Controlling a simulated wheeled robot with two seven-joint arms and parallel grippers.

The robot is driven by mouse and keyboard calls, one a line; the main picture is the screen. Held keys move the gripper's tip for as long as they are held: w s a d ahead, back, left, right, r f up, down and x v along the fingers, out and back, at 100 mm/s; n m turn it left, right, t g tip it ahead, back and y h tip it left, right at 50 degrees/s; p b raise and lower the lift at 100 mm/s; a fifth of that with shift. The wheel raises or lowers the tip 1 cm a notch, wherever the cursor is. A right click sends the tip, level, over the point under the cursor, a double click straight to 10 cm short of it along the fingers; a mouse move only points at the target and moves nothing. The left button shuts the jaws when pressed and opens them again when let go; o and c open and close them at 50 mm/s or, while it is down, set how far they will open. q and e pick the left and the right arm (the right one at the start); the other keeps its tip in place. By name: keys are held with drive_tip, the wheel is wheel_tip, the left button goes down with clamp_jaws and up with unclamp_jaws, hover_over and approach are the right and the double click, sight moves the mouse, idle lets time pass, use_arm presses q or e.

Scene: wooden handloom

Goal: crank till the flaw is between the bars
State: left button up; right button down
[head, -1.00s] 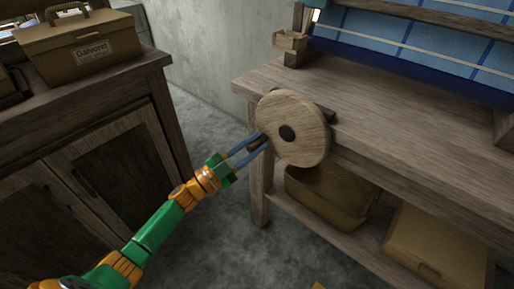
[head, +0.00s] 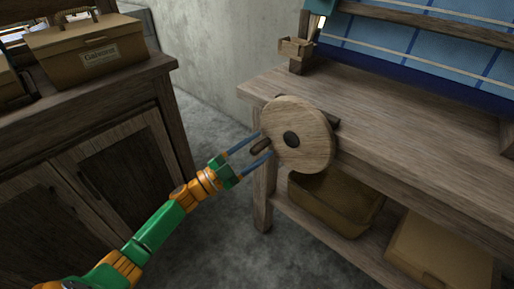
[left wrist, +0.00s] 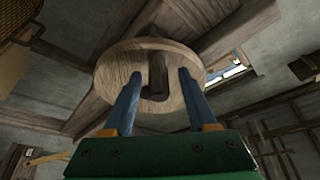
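The round wooden crank wheel (head: 300,136) is on the left end of the loom bench, with a dark hub at its centre. Its short dark handle peg (head: 260,147) is on the wheel's left side. My left gripper (head: 264,143) is open, with one blue finger on either side of the peg. In the left wrist view the peg (left wrist: 157,76) stands between the fingers with gaps on both sides. Blue cloth (head: 400,45) with pale lines is on the loom, below a wooden bar (head: 430,19). I see no flaw on the visible cloth. My right gripper is out of view.
A cabinet (head: 105,155) with a labelled box (head: 88,50) stands at the left. Under the bench are an open bin (head: 335,205) and a closed box (head: 440,250). Clear floor lies between cabinet and bench.

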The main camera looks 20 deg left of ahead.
use_arm(q)
drive_tip(key=v, duration=0.7)
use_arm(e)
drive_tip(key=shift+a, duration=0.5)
